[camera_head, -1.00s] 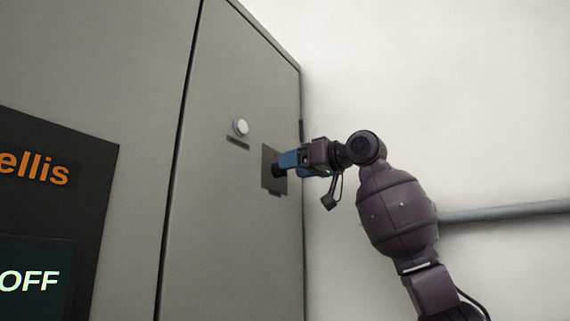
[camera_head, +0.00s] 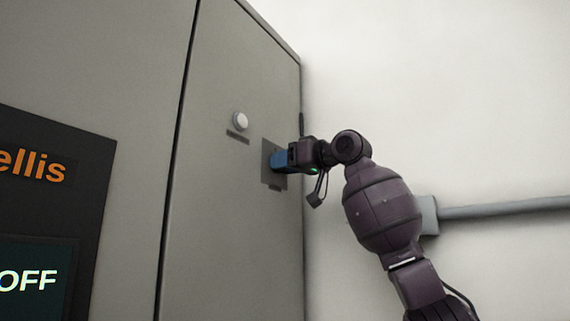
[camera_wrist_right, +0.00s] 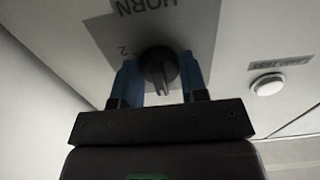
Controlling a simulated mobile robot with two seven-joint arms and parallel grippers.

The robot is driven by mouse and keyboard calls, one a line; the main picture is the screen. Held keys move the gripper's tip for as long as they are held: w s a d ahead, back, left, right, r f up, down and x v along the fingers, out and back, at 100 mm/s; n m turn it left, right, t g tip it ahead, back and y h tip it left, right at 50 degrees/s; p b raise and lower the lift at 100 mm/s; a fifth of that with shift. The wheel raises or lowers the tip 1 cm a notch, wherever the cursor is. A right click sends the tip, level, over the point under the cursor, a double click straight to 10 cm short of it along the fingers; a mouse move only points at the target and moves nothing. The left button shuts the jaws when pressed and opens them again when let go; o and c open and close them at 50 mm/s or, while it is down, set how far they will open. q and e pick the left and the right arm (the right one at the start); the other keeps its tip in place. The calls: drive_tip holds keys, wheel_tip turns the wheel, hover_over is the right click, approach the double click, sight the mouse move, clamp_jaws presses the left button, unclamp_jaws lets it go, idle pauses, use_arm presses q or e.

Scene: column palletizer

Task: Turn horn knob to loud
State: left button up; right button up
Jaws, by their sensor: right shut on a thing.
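The horn knob (camera_wrist_right: 158,68) is a dark round knob with a raised grip bar, on a grey plate (camera_wrist_right: 100,32) marked HORN. The lettering appears upside down in the right wrist view, and a digit 2 shows beside the knob. My right gripper (camera_head: 274,160) reaches the same plate (camera_head: 268,148) in the head view. Its blue fingers (camera_wrist_right: 159,62) stand on either side of the knob and are shut on it. The knob is hidden behind the fingers in the head view. Other marks around the dial are hidden or too dim to read. My left gripper is not in view.
The plate is on a tall grey cabinet (camera_head: 235,220). A white round button (camera_head: 240,121) with a label below is up and left of the plate. A dark panel with a screen reading OFF (camera_head: 28,280) is at left. A grey pipe (camera_head: 500,210) runs along the wall.

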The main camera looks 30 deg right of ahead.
drive_tip(key=shift+m, duration=0.4)
drive_tip(key=m+b, duration=0.1)
drive_tip(key=m, duration=0.3)
drive_tip(key=shift+m, duration=0.4)
drive_tip(key=m, duration=0.3)
drive_tip(key=shift+m+b, duration=0.3)
drive_tip(key=shift+b, duration=0.05)
drive_tip(key=m, duration=0.2)
drive_tip(key=shift+m+b, duration=0.3)
drive_tip(key=m+b, duration=0.1)
drive_tip(key=m, duration=0.5)
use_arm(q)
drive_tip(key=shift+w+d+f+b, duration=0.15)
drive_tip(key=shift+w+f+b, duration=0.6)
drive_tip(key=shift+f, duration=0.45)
use_arm(e)
drive_tip(key=m, duration=0.5)
drive_tip(key=shift+m, duration=0.4)
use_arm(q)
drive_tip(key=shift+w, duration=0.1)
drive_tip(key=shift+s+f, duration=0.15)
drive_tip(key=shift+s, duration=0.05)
use_arm(e)
drive_tip(key=o, duration=0.9)
